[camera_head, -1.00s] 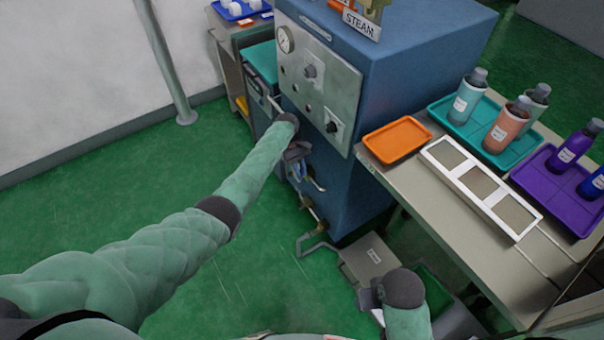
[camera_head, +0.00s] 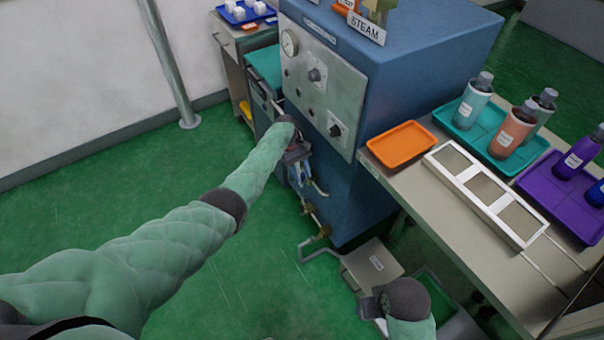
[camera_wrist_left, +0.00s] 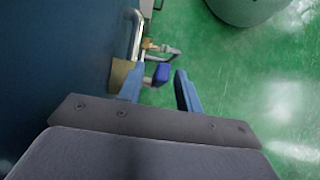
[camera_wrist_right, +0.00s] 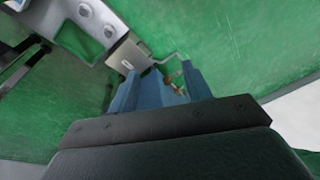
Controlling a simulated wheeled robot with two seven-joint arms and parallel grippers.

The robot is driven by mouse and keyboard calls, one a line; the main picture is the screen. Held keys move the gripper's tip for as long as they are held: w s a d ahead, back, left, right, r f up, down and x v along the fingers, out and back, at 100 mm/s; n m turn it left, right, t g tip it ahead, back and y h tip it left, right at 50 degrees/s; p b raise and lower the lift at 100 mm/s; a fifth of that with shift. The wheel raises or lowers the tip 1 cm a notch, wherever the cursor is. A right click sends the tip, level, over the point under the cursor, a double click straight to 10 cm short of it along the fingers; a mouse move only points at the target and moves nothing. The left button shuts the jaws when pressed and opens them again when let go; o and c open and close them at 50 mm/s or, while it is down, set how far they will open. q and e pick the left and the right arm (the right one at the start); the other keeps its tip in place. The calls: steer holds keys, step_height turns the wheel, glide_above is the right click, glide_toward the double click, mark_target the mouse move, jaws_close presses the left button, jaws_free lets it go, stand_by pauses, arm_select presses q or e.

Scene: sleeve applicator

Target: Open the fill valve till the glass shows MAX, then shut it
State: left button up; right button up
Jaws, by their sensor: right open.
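My left gripper (camera_head: 300,172) is at the front of the blue machine (camera_head: 350,190), below its control panel. In the left wrist view its two blue fingers (camera_wrist_left: 158,88) are apart. A blue handle (camera_wrist_left: 161,73) shows in the gap between them, beside a brass fitting and grey pipe; I cannot tell whether a finger touches it. The level glass and its MAX mark cannot be made out. My right gripper (camera_head: 370,303) is low, near the grey foot pedal box (camera_head: 372,262). In the right wrist view its fingers (camera_wrist_right: 162,88) are open with nothing held.
A brass valve (camera_head: 322,232) and bent pipe stick out low on the machine. The panel has a round gauge (camera_head: 289,43) and knobs. At right, a table holds an orange tray (camera_head: 400,144), a white framed panel (camera_head: 485,190) and bottles on trays. Green floor at left is clear.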

arm_select(q)
steer(key=v, duration=0.7)
steer(key=shift+w+r+b, duration=0.25)
steer(key=shift+r+b, duration=0.05)
steer(key=shift+b, duration=0.15)
arm_select(e)
steer(key=shift+w+a+f+t, duration=0.2)
steer(key=shift+a+f, duration=0.1)
steer(key=shift+f, duration=0.15)
steer(key=shift+w+a+f+t, duration=0.1)
steer(key=shift+w+a+f, duration=0.05)
steer(key=shift+a+f, duration=0.2)
arm_select(q)
steer(key=shift+a, duration=0.1)
